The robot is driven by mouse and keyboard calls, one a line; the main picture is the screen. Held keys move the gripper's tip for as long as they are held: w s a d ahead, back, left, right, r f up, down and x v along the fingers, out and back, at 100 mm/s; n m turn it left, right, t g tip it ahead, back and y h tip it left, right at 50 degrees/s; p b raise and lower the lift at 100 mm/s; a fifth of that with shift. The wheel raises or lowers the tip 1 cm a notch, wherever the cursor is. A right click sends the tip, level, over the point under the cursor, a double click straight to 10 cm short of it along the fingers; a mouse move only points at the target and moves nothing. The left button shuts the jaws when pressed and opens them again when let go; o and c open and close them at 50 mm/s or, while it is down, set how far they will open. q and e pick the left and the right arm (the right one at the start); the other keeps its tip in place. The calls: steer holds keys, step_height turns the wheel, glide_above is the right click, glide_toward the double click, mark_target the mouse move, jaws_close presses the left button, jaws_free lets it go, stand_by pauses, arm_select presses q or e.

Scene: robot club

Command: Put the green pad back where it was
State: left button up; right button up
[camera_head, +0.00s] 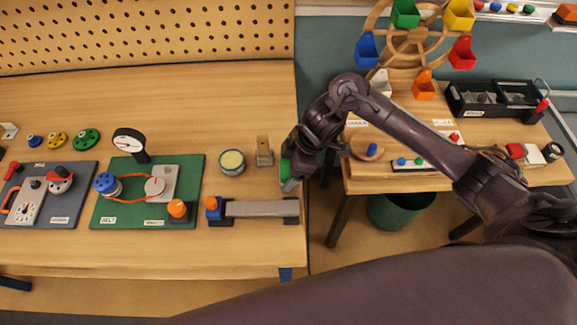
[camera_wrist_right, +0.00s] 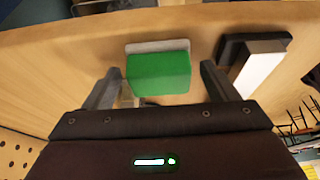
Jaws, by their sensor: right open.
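The green pad (camera_head: 285,170) shows at the right edge of the left workbench, partly hidden by my right gripper (camera_head: 291,182). In the right wrist view the green pad (camera_wrist_right: 158,75) is a green block with a pale grey strip along its far side. It sits between the two fingers of my right gripper (camera_wrist_right: 158,88), with a visible gap on each side. The fingers are apart and do not look closed on it. I cannot tell whether the pad rests on the bench top. My left gripper is not in view.
A grey bar on a dark fixture (camera_head: 262,208) lies close by. A round tin (camera_head: 232,161) and a small wooden block (camera_head: 264,146) stand to the left. The green belt board (camera_head: 110,210) is further left. A gap separates this workbench from the right table (camera_head: 360,183).

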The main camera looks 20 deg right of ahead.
steer(key=p+v, duration=0.1)
steer(key=v, duration=1.1)
